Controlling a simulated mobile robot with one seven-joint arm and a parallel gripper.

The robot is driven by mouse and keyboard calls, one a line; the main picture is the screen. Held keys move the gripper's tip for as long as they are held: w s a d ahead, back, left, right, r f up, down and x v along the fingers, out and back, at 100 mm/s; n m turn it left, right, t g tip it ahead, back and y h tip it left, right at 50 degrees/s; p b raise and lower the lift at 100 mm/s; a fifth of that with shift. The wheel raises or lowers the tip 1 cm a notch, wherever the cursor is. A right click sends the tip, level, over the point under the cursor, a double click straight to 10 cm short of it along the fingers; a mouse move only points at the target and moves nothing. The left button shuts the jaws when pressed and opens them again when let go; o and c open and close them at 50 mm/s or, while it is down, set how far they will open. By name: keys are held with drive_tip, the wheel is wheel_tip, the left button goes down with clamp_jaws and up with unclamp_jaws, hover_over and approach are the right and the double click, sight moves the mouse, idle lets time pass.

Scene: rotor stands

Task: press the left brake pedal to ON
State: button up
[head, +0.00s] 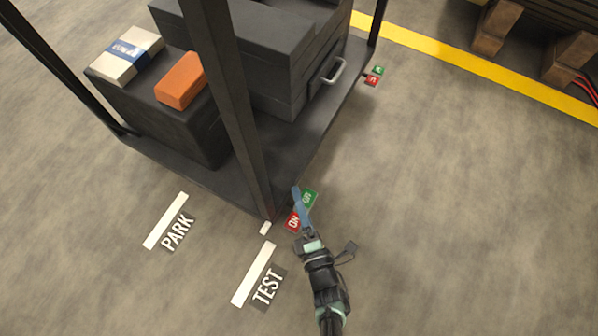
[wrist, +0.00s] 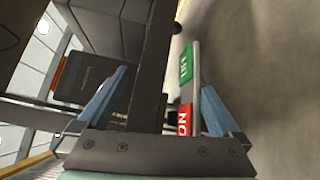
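The pedal at the stand's near corner, left of the other one in the head view, has a green pad (head: 310,198) and a red pad (head: 292,222) marked ON. In the wrist view the green pad (wrist: 187,63) is farther out and the red pad (wrist: 185,118) is close to my gripper. My gripper (head: 297,192) is over this pedal in the head view, partly covering it. In the wrist view its blue fingers are wide apart, with the pedal and a dark post showing between them; my gripper (wrist: 168,80) holds nothing. I cannot tell contact or the pedal's tilt.
The dark stand (head: 185,178) carries boxes and an orange block (head: 181,80). Its upright post (head: 232,100) is close to my gripper. A second green-and-red pedal (head: 374,77) is at the far corner. PARK and TEST markings lie on the floor. Floor at right is clear.

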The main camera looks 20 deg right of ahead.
wheel_tip(320, 180, up, 8)
drive_tip(key=t+p, duration=0.1)
drive_tip(key=t, duration=0.1)
drive_tip(key=shift+w+d+f, duration=0.2)
drive_tip(key=shift+w+d, duration=0.05)
drive_tip(key=f+g, duration=0.1)
drive_tip(key=f, duration=0.1)
drive_tip(key=f+g, duration=0.1)
drive_tip(key=f, duration=0.1)
drive_tip(key=d+f+g, duration=0.1)
drive_tip(key=f, duration=0.1)
drive_tip(key=shift+s+f+m+h, duration=0.25)
drive_tip(key=shift+s+m+h, duration=0.05)
drive_tip(key=shift+s, duration=0.1)
drive_tip(key=shift+c, duration=0.6)
drive_tip(key=shift+o, duration=0.4)
drive_tip(key=shift+s+a+f, duration=0.1)
drive_tip(key=shift+s+a, duration=0.1)
drive_tip(key=shift+s, duration=0.75)
drive_tip(key=shift+c, duration=0.7)
drive_tip(key=f+v, duration=0.2)
drive_tip(key=v, duration=1.1)
drive_tip(key=shift+s+d, duration=0.15)
drive_tip(key=shift+s, duration=0.05)
